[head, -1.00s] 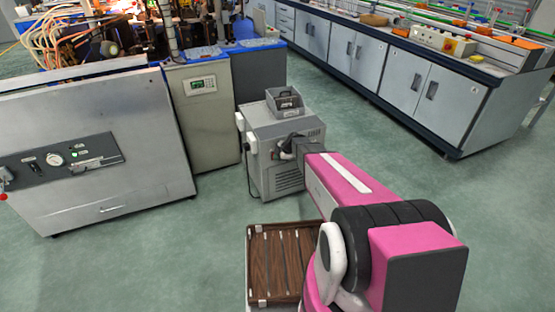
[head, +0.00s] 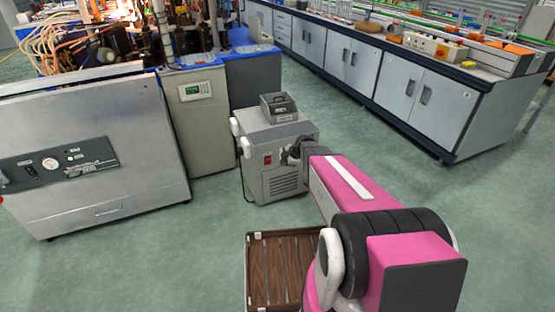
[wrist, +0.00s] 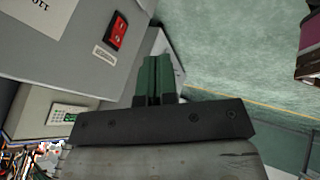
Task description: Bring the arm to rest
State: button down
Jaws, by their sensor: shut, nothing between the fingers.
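My gripper (wrist: 160,82) is shut, its two green-grey fingers side by side and empty in the wrist view. In the head view, my pink and white arm reaches forward from the lower right. The dark end of my gripper (head: 293,155) shows only small beyond the pink link and overlaps the right side of a grey boxy machine. I cannot tell from there whether it touches the machine.
The grey machine (head: 272,180) with a red switch (wrist: 117,30) stands on the floor ahead. A brown slatted tray (head: 270,270) is at the lower middle. A steel cabinet (head: 100,190) stands left, a long bench (head: 390,85) behind right. Green floor is clear on the right.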

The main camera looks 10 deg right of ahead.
jog(key=s+d+r+m+g+h, duration=0.2)
jog(key=s+r+m, duration=0.4)
jog(key=s+m, duration=0.4)
jog(key=s+d+r+m+g+h, duration=0.1)
jog(key=s+d+r+m+h, duration=0.2)
jog(key=s+r+m, duration=0.3)
jog(key=shift+s+d+m+g+h, duration=0.2)
jog(key=shift+s+m+g+h, duration=0.2)
jog(key=shift+s+m, duration=2.7)
jog(key=shift+s+n, duration=0.85)
jog(key=shift+n, duration=0.05)
